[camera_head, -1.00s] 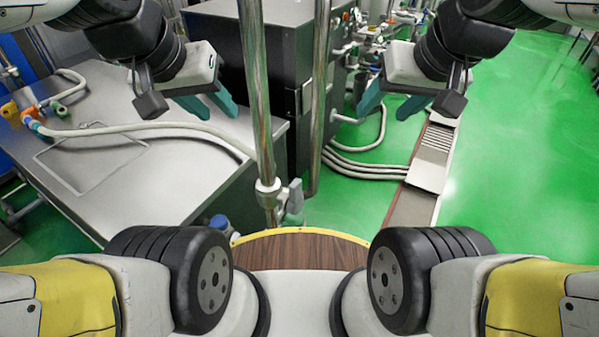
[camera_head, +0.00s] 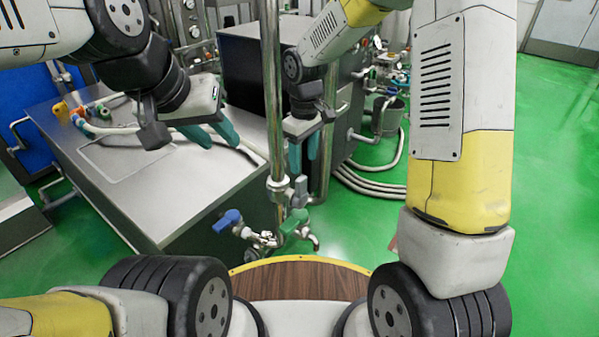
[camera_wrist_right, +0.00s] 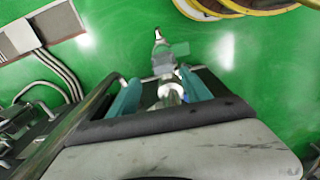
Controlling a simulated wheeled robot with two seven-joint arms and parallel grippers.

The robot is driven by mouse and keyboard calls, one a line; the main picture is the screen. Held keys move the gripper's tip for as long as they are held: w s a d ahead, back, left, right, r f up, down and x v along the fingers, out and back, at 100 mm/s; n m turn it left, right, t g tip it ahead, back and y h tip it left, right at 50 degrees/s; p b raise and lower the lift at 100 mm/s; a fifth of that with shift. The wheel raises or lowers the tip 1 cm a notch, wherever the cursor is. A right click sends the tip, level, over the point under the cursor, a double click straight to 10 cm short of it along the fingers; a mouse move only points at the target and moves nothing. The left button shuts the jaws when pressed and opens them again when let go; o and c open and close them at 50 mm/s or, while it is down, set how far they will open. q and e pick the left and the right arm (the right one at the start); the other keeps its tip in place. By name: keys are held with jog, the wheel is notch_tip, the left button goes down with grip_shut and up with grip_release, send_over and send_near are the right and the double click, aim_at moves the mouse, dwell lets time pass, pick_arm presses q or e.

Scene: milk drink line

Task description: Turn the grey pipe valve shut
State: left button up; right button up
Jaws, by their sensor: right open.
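The grey pipe valve (camera_head: 299,191) sits on the upright steel pipe (camera_head: 272,110), low down, just above a green-handled tap (camera_head: 296,222). My right gripper (camera_head: 304,162) is open above the valve, with its teal fingers pointing down. In the right wrist view, a grey metal fitting (camera_wrist_right: 171,92) shows between the open fingers (camera_wrist_right: 161,88). I cannot tell whether they touch it. My left gripper (camera_head: 218,144) is open and empty over the steel table, left of the pipe.
A blue-handled valve (camera_head: 227,220) stands left of the pipe, near the steel table's (camera_head: 170,195) corner. A hose (camera_head: 120,129) lies on that table. A dark cabinet (camera_head: 243,70) stands behind. The green floor (camera_head: 350,255) right of the tap is clear.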

aim_at(301, 178)
jog(key=shift+s+a+f, duration=0.1)
jog(key=shift+a+f, duration=0.1)
jog(key=shift+f, duration=0.25)
jog(key=shift+a+f, duration=0.2)
jog(key=shift+f, duration=0.25)
notch_tip(301, 178, down, 7)
jog(key=shift+f, duration=0.1)
grip_shut()
dwell(0.9)
